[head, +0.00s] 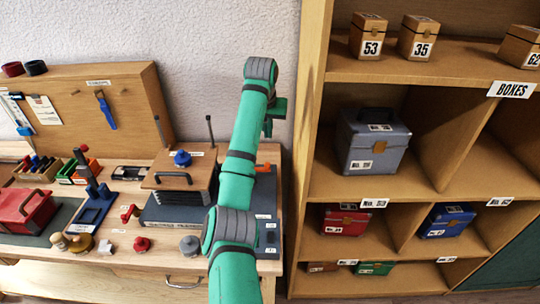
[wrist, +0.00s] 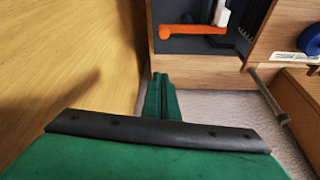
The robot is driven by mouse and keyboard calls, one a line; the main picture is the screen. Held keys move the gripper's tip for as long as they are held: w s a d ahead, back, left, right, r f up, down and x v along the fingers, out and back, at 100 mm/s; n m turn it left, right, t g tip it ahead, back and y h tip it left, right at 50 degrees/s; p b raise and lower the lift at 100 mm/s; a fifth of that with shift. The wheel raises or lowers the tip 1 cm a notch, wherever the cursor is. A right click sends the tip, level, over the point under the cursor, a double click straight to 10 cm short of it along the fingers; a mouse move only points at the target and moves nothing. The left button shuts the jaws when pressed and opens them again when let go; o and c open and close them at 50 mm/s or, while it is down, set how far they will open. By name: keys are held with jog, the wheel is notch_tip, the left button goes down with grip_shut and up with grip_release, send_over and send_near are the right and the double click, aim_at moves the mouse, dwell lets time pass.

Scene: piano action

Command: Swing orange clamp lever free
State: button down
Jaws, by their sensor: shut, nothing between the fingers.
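The orange clamp lever (wrist: 192,30) shows at the top of the wrist view, lying across a dark recessed surface beside a white block (wrist: 222,17). In the head view only a small piece of the lever (head: 263,168) shows to the right of my arm. My gripper (wrist: 160,78) is shut and empty. In the wrist view its fingertips lie below the lever in the picture, apart from it, over a wooden edge and pale wall.
The piano action stand (head: 180,214) with a wooden block and blue knob (head: 182,158) is left of my arm. A thin metal rod (wrist: 268,95) stands near the gripper's right. A wooden shelf (head: 318,150) rises close on the right. Tools and boxes fill the bench's left.

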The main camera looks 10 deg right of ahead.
dwell(0.3)
notch_tip(320, 180, down, 10)
jog(key=shift+s, duration=0.2)
dwell(0.9)
jog(key=shift+a+f, duration=0.1)
jog(key=shift+f, duration=0.05)
